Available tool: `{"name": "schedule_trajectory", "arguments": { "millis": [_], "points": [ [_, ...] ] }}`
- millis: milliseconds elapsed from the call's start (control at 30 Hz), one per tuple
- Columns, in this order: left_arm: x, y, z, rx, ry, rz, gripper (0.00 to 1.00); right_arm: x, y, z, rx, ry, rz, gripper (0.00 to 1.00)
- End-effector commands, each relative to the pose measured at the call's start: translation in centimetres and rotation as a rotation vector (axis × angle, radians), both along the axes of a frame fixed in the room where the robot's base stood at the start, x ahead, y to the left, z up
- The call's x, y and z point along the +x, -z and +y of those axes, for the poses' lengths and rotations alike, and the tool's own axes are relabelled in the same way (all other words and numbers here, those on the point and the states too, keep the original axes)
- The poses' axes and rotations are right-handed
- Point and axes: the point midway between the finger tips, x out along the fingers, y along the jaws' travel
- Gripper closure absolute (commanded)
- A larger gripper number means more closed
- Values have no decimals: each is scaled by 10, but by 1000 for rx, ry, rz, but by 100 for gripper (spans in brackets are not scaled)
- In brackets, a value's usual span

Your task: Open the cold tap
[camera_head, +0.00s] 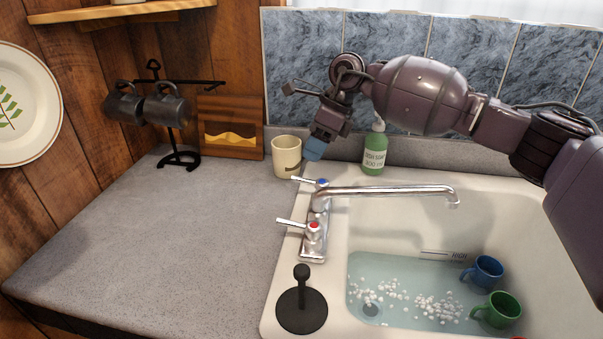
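The cold tap (322,184) has a blue-marked cap and a chrome lever pointing left, at the far end of the faucet base. The hot tap (313,228), with a red mark, is at the near end. The chrome spout (400,191) reaches right over the basin. My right gripper (314,149) comes in from the right and points down, its blue tips above the cold tap and in front of the cream mug. It appears apart from the lever; its finger gap cannot be made out. My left gripper is not in view.
A cream mug (286,153) stands just behind the cold tap, and a green soap bottle (375,152) right of it. A black plunger-like stopper (302,308) sits at the sink's near-left corner. Blue (487,269) and green (503,308) mugs are in the basin.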

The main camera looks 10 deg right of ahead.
Motion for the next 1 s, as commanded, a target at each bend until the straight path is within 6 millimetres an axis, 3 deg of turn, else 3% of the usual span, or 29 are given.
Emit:
{"name": "schedule_trajectory", "arguments": {
  "millis": [200,400,833,1000],
  "points": [
    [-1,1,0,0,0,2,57,-1,35,16,2,0,3,61],
    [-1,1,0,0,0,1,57,-2,55,26,3,1,2,61],
    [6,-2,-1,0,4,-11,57,-2,62,29,1,1,0,61],
    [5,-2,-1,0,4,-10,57,-2,62,29,2,1,0,85]
  ]
}}
